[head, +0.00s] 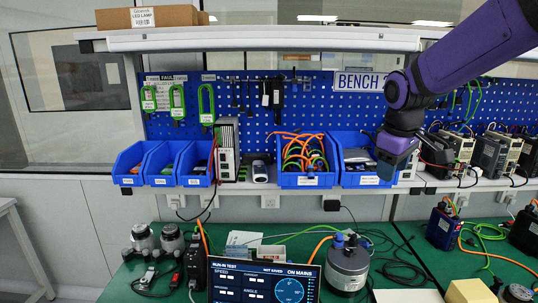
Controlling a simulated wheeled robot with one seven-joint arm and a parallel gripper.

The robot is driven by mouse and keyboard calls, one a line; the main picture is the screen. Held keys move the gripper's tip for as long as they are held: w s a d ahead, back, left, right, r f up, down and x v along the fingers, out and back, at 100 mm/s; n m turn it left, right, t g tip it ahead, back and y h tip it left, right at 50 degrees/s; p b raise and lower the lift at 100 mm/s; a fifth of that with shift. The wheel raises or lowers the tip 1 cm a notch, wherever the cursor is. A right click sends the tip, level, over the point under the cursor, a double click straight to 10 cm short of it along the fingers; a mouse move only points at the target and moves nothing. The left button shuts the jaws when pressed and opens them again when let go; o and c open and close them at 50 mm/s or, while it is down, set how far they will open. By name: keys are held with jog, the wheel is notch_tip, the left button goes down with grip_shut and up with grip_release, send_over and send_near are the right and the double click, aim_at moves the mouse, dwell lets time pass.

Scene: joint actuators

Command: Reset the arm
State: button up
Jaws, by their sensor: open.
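My purple arm comes in from the upper right, bends at a dark joint, and hangs down in front of the blue pegboard. My gripper (388,168) is at its lower end, in front of the right side of the blue bin that holds dark parts (362,180). Its fingers are small and dark here and hard to make out against the bin. It is open, and I see nothing held in it. It is above the green bench top (408,275) and apart from it.
A shelf carries several blue bins (130,170), a grey drive unit (228,150) and power supplies (490,155). On the bench stand a motor (347,265), a run-in test screen (262,285), two small actuators (172,240) and loose cables. A lamp bar (250,40) runs overhead.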

jog(key=s+d+r+m+t, duration=0.1)
jog(key=s+r+m, duration=0.1)
jog(key=s, duration=1.1)
jog(key=s+d+r+m+t, duration=0.1)
jog(key=s+m, duration=0.4)
jog(key=s, duration=0.7)
jog(key=shift+s+d+r+t+y, duration=0.35)
jog(key=shift+r+t+y, duration=0.05)
jog(key=shift+r, duration=0.05)
